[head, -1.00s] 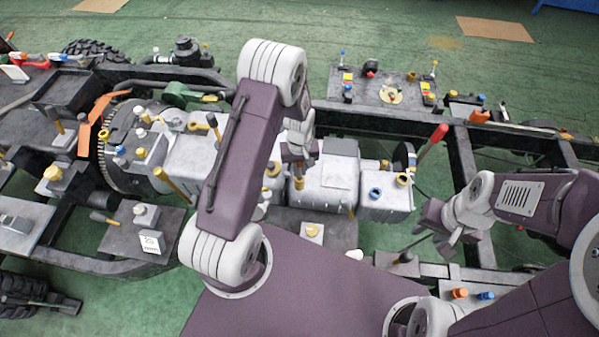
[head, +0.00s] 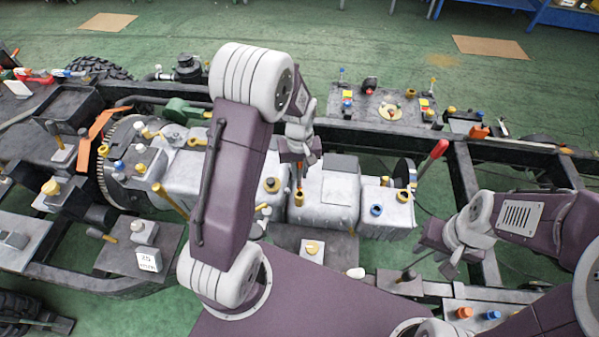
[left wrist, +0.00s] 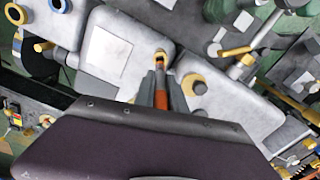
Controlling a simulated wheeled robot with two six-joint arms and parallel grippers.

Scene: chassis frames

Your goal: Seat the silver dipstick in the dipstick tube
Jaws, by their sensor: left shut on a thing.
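My left gripper (head: 299,160) is above the silver engine block and shut on a slim part with an orange-brown section, probably the dipstick (left wrist: 161,98). In the left wrist view its two grey fingers flank this part. The held part lines up with a yellow-rimmed opening (left wrist: 160,57), probably the dipstick tube, which shows in the head view as a yellow piece (head: 299,198). I cannot tell whether the tip is inside it.
A blue-ringed port (head: 376,210) and a yellow-ringed port (head: 403,196) are on the block to the right. A red-handled lever (head: 433,158) rises beyond them. Dark frame rails surround the engine.

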